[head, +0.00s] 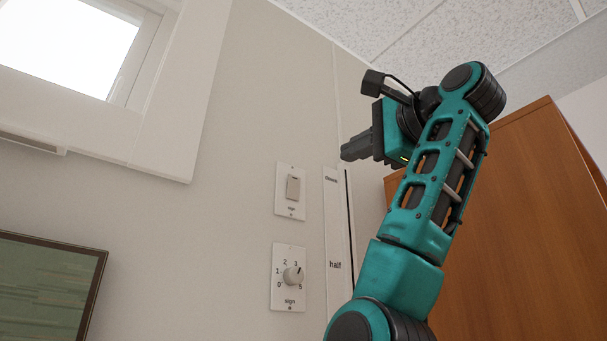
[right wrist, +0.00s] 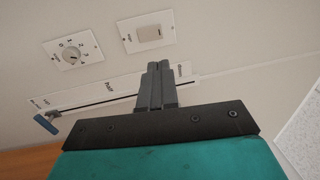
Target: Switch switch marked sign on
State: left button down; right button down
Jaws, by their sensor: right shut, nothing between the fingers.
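The sign switch is a beige rocker (head: 293,187) on a white wall plate labelled "sign", in the head view left of my right gripper. It also shows in the right wrist view as a rocker (right wrist: 149,34) just beyond my fingertips. My right gripper (head: 346,156) is shut and empty, its fingers pointing left toward the wall, above and to the right of the switch plate. My left gripper is not in view.
A rotary dial (head: 292,275) marked "sign" sits below the switch; it also shows in the wrist view (right wrist: 72,55). A vertical slider plate (head: 335,240) marked "half" is beside them. A wooden cabinet (head: 530,220) stands right, a window (head: 75,45) upper left, a framed panel (head: 45,285) lower left.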

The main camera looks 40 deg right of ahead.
aim_at(295, 179)
jog(key=w+p, duration=0.1)
jog(key=w, duration=0.3)
jog(key=w+d+r+p, duration=0.1)
jog(key=w, duration=0.3)
jog(key=w+p, duration=0.2)
jog(key=w, duration=0.3)
jog(key=shift+d+r, duration=0.2)
jog(key=shift+r, duration=0.1)
jog(key=shift+w, duration=0.5)
jog(key=shift+w, duration=0.1)
